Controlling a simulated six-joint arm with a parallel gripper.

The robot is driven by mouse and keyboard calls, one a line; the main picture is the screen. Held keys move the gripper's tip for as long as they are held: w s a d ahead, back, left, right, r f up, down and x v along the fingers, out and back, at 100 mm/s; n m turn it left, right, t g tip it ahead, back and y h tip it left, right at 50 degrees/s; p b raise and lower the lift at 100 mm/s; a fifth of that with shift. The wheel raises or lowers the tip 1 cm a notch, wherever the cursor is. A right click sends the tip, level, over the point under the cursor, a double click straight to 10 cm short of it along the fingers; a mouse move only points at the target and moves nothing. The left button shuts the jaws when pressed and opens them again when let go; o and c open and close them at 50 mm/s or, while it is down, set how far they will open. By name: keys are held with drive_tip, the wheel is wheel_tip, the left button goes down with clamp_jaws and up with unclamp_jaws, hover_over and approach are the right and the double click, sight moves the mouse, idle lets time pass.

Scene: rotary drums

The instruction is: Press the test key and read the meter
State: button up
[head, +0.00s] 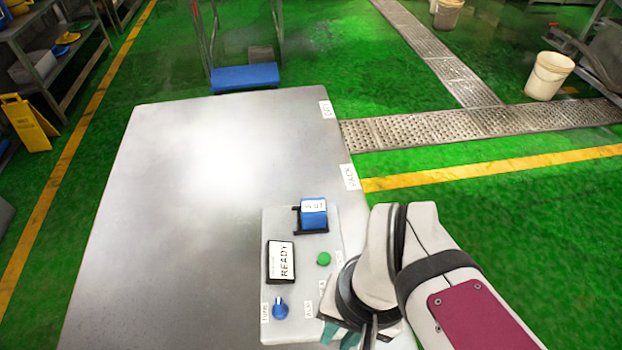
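A light grey control panel (295,240) lies on the metal table at its near right. It bears a white display in a black frame (281,262) that reads READY, with smaller print I cannot read. A round green button (323,258) sits right of the display. A blue knob (280,308) is below the display. Which part is the test key, I cannot tell for sure. My gripper (341,334) is at the panel's lower right. Only teal bits of it show beneath my arm, so its opening and any contact are hidden.
A blue block (313,213) with a white label sits in a black holder at the panel's top. The metal table (180,210) is bare to the left. White labels lie on its right edge. Shelves, a yellow floor sign (28,122) and a white bucket (549,76) stand farther off.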

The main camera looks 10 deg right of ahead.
clamp_jaws()
idle(1.0)
drive_tip(key=m+t+y, duration=0.4)
drive_tip(key=m+y, duration=0.3)
drive_tip(key=m, duration=1.9)
hover_over(330, 260)
wheel_tip(330, 260, down, 6)
drive_tip(key=shift+f, duration=0.15)
drive_tip(key=shift+f, duration=4.4)
